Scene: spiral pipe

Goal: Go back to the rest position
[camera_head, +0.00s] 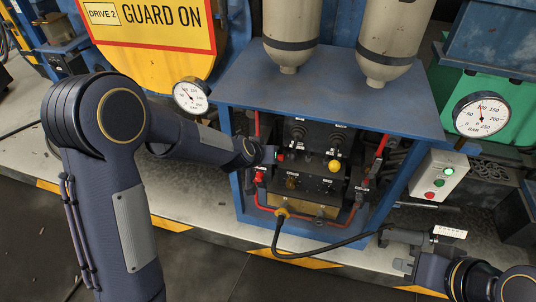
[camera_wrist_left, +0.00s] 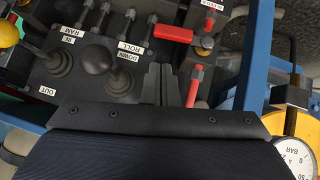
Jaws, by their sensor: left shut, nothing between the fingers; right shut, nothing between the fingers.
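My left arm reaches in from the left to the control panel (camera_head: 310,165) of the blue cabinet. My left gripper (camera_head: 272,155) is shut and empty, right by a red handle (camera_head: 281,157) on the panel's left side. In the left wrist view my left gripper (camera_wrist_left: 158,82) has its fingers together, between a black lever marked DOWN (camera_wrist_left: 97,58) and red handles (camera_wrist_left: 172,34). I cannot tell whether it touches them. My right gripper (camera_head: 404,264) is low at the right, shut and empty, close to a dark fitting at the end of a black hose (camera_head: 320,247).
The blue cabinet (camera_head: 330,92) has a top and posts around the panel. Two grey cylinders (camera_head: 292,30) hang above. A yellow knob (camera_head: 334,166) is on the panel. Gauges (camera_head: 191,96) and (camera_head: 481,113) flank it, with a button box (camera_head: 437,176) at right. The front floor is clear.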

